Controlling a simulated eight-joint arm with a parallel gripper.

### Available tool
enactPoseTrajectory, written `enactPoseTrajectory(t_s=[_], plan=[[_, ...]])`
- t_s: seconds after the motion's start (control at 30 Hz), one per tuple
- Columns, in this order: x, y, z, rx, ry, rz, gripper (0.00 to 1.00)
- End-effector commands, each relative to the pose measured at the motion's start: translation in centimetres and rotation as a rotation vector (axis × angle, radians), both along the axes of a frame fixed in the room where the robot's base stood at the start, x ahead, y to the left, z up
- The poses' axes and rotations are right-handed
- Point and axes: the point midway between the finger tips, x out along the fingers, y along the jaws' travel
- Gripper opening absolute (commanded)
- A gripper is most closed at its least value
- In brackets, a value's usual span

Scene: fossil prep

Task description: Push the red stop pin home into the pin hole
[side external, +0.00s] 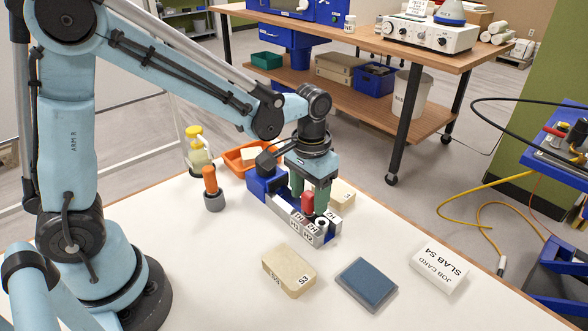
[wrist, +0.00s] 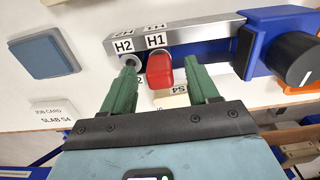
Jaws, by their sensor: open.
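The red stop pin (side external: 308,202) stands at the H1 position of the metal bar (side external: 294,219), which is fixed to a blue fixture (side external: 262,187). In the wrist view the red pin (wrist: 160,72) shows as a rounded red head beside the H1 label; how deep it sits is hidden. A round hole (wrist: 127,58) by the H2 label lies to its left. My gripper (wrist: 163,62) is open, with one green finger on each side of the pin and gaps visible. In the side view my gripper (side external: 309,196) points down at the bar.
A tan slab marked S3 (side external: 289,270), a dark blue pad (side external: 366,284) and a job card (side external: 438,266) lie in front of the bar. An orange-handled tool (side external: 211,182) and an orange tray (side external: 235,157) stand behind left. White table is clear between them.

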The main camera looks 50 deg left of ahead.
Motion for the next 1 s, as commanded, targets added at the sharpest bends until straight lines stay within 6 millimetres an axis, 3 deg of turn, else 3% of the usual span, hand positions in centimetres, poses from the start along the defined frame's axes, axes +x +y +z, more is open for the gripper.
enactPoseTrajectory(t_s=[0.4,0.77,0.8,1.0], plan=[[-0.02,0.00,-0.60,0.000,0.000,0.000,0.58],[-0.02,0.00,-0.58,0.000,0.000,0.000,0.04],[-0.02,0.00,-0.58,0.000,0.000,0.000,0.28],[-0.02,0.00,-0.57,0.000,0.000,0.000,0.00]])
